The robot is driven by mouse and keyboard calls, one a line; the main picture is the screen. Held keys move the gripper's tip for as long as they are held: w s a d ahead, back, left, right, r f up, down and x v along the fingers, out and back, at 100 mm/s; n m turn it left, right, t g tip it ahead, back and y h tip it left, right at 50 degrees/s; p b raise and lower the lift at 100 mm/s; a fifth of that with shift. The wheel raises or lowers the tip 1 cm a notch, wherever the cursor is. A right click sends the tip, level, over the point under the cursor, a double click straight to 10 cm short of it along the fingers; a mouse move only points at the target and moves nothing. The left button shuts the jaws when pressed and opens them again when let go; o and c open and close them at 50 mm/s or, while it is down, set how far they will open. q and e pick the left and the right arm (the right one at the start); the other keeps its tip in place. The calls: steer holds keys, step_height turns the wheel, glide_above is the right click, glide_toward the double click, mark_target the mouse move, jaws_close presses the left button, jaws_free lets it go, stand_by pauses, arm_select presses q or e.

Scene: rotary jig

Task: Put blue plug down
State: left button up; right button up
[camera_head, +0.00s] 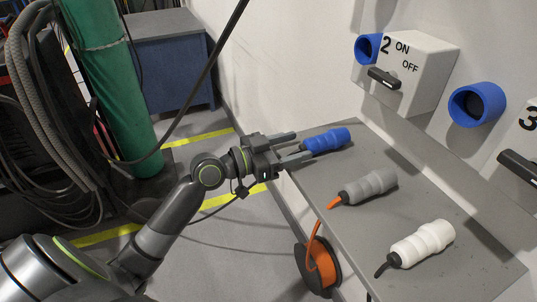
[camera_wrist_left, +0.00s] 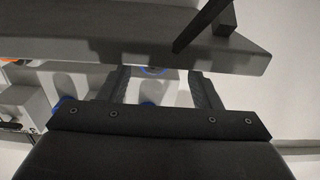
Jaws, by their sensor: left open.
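The blue plug (camera_head: 328,141) lies on its side at the far left end of the grey shelf (camera_head: 417,205). My left gripper (camera_head: 304,145) is open at the shelf's left edge. Its fingers point toward the plug, whose near end is close to the fingertips; I cannot tell whether they touch. In the left wrist view the two fingers of the left gripper (camera_wrist_left: 160,88) are apart, with a small blue shape (camera_wrist_left: 152,70) beyond them that I cannot identify for certain. My right gripper is not in view.
A grey plug (camera_head: 369,187) and a white plug (camera_head: 422,243) lie nearer on the shelf. A white switch box (camera_head: 425,65) and a blue socket (camera_head: 477,104) are on the wall above. An orange cable reel (camera_head: 318,266) hangs beside the shelf. A green cylinder (camera_head: 110,80) stands left.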

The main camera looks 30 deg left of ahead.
arm_select(q)
steer(key=b+v, duration=0.1)
steer(key=v, duration=0.5)
steer(key=shift+s, duration=0.2)
steer(key=shift+a, duration=0.1)
